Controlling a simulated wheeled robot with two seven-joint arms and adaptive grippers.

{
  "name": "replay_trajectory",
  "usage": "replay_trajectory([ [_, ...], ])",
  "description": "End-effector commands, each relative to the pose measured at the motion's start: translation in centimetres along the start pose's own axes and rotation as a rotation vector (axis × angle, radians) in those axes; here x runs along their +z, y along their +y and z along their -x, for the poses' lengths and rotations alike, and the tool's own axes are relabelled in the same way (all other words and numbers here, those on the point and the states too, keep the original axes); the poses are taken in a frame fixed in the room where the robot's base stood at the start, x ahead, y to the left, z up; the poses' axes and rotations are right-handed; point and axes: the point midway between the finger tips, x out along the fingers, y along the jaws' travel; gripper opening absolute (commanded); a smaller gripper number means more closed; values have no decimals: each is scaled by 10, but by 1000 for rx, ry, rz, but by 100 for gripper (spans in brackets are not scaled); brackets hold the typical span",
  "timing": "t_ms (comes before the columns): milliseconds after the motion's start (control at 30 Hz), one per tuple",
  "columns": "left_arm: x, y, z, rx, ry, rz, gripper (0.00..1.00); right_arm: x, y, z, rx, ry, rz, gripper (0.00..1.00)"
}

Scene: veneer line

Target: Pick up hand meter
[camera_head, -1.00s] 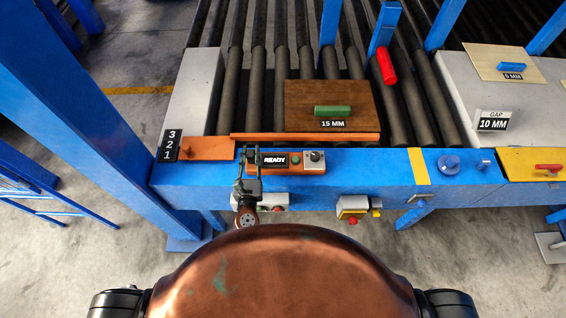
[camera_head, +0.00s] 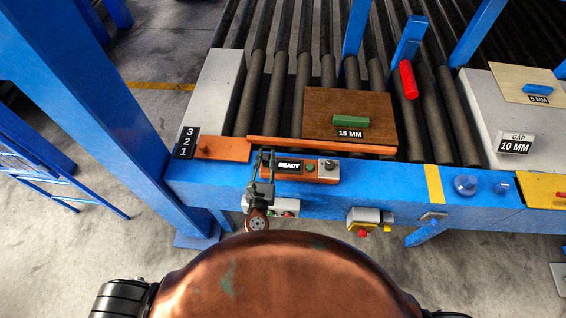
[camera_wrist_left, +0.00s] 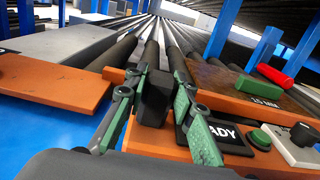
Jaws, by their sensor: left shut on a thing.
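In the left wrist view the green-padded fingers of the left gripper (camera_wrist_left: 164,80) are shut on a black block at the end of the orange meter body (camera_wrist_left: 150,138). Whether the meter is clear of the beam cannot be told. My right gripper is out of view.
A brown veneer sheet (camera_head: 318,112) with a green handle and a 15 MM label sits behind the meter on the rollers, by an orange strip (camera_head: 290,144). A red cylinder (camera_head: 408,80) is farther right. A blue post (camera_head: 100,110) stands left. Blue knobs (camera_head: 466,184) are on the beam.

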Motion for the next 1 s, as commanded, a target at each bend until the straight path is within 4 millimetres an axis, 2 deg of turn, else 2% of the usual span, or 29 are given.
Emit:
replay_trajectory([
  [167,10,0,0,1,-3,3,0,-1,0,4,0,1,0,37],
  [367,40,0,1,2,-5,6,0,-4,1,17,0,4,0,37],
  [633,97,-10,50,2,-3,8,0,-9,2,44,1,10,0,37],
  [800,109,-18,90,0,0,4,0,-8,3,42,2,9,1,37],
  [1000,124,-25,122,0,-2,2,0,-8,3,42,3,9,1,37],
])
